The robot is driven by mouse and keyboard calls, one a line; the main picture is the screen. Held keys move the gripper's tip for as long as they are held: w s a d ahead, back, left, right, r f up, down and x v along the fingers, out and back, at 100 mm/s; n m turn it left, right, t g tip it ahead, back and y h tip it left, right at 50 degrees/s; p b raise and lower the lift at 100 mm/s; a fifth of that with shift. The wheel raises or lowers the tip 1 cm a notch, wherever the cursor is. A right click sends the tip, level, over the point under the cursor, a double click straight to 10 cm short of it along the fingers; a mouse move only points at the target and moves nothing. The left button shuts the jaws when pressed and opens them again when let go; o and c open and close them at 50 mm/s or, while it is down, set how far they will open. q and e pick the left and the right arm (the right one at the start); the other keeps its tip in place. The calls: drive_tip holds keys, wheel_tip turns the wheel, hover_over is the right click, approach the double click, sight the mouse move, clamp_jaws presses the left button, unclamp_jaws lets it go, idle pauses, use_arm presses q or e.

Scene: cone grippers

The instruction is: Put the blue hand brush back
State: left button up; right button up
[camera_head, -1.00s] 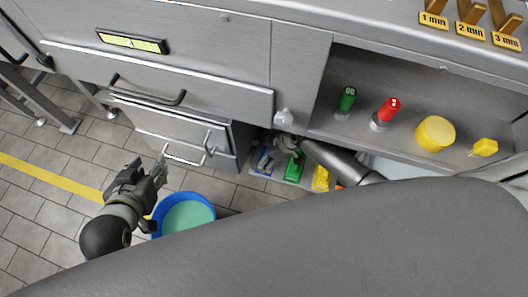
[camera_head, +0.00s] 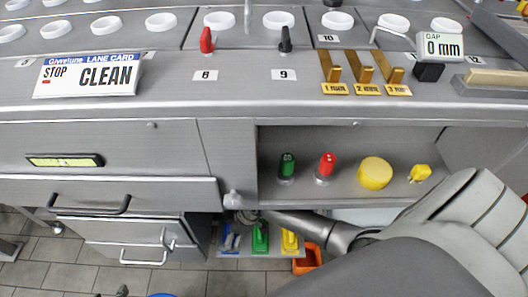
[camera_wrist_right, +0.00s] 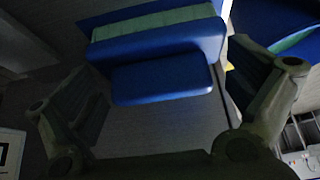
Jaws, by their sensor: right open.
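The blue hand brush (camera_head: 230,238) is in the low tray under the counter in the head view, at the left of a green and a yellow item. In the right wrist view a blue body with a pale green strip (camera_wrist_right: 160,78), which looks like the brush, lies between my spread fingers. My right gripper (camera_head: 246,217) is at the brush's upper end in the head view. In the wrist view the right gripper (camera_wrist_right: 165,100) is open; contact is not clear. Only a dark tip of my left gripper (camera_head: 121,291) shows at the bottom edge.
The green item (camera_head: 260,238) and yellow item (camera_head: 290,242) stand close beside the brush, with an orange container (camera_head: 307,260) further right. The drawer unit (camera_head: 140,235) is close on the left. The shelf (camera_head: 350,190) above holds green, red and yellow things.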

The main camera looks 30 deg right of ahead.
drive_tip(key=shift+s+d+r+p, duration=0.3)
drive_tip(key=shift+s+d+r, duration=0.2)
drive_tip(key=shift+d+r, duration=0.15)
drive_tip(key=s+d, duration=0.3)
drive_tip(key=d, duration=0.2)
drive_tip(key=s+d, duration=0.2)
drive_tip(key=d, duration=0.1)
drive_tip(key=shift+s+d+p, duration=0.2)
drive_tip(key=shift+s+p, duration=0.15)
use_arm(q)
drive_tip(key=s+a+f+g+y, duration=0.1)
drive_tip(key=s+a+f+g, duration=0.1)
drive_tip(key=s+g, duration=0.2)
drive_tip(key=s, duration=0.3)
drive_tip(key=shift+s+a, duration=0.2)
drive_tip(key=shift+s, duration=0.05)
use_arm(e)
drive_tip(key=shift+s+d, duration=0.25)
drive_tip(key=shift+d, duration=0.15)
use_arm(q)
drive_tip(key=shift+w+f, duration=0.1)
